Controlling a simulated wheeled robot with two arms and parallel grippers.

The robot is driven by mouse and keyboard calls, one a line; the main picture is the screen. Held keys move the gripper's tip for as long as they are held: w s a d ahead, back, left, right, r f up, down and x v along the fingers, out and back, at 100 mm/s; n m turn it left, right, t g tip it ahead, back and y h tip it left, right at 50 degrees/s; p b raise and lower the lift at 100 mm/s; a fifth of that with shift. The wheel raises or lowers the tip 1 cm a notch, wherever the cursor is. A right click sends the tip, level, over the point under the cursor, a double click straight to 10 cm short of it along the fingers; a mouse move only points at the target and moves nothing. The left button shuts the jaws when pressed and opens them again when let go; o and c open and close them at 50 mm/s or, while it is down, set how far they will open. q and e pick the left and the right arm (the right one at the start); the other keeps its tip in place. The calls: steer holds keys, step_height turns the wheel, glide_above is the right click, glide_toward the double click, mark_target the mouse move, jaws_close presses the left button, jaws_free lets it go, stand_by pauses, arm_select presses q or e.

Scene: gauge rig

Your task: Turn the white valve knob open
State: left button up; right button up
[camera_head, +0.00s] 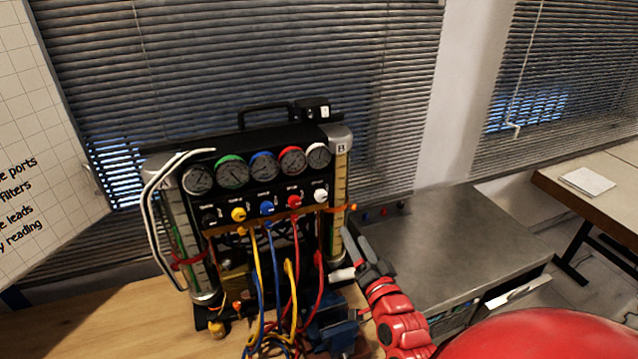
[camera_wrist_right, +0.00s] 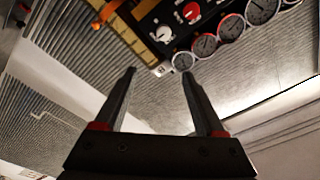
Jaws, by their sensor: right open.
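The white valve knob (camera_head: 321,195) is the rightmost in a row of coloured knobs on the black gauge rig (camera_head: 262,137), under the white-rimmed gauge. In the right wrist view, which looks upside down, the white knob (camera_wrist_right: 166,34) is beside the red knob (camera_wrist_right: 191,12). My right gripper (camera_head: 346,252) is at the lower right of the rig, below and to the right of the white knob. It also shows in the right wrist view (camera_wrist_right: 158,72), with its two fingers apart and nothing between them. It is not touching the knob. My left gripper is not in view.
Coloured hoses (camera_head: 292,290) hang from the rig over a blue vise-like object (camera_head: 333,330) on the wooden bench (camera_head: 110,325). A grey cabinet (camera_head: 450,240) stands at right. A clear tube with a yellow scale (camera_head: 340,190) stands right of the knob.

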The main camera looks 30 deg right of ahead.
steer(key=y+b, duration=0.1)
steer(key=b, duration=1.3)
glide_toward(322, 198)
steer(key=shift+n+g, duration=0.3)
steer(key=p+x, duration=0.1)
steer(key=x, duration=0.1)
steer(key=p+x, duration=0.1)
steer(key=x, duration=0.2)
steer(key=p+x, duration=0.1)
steer(key=x, duration=0.2)
steer(key=shift+r, duration=0.35)
steer(key=shift+w+d+p, duration=0.1)
steer(key=shift+w+p, duration=0.25)
steer(key=shift+w, duration=0.25)
steer(key=shift+c, duration=0.2)
steer(key=shift+f, duration=0.1)
jaws_close()
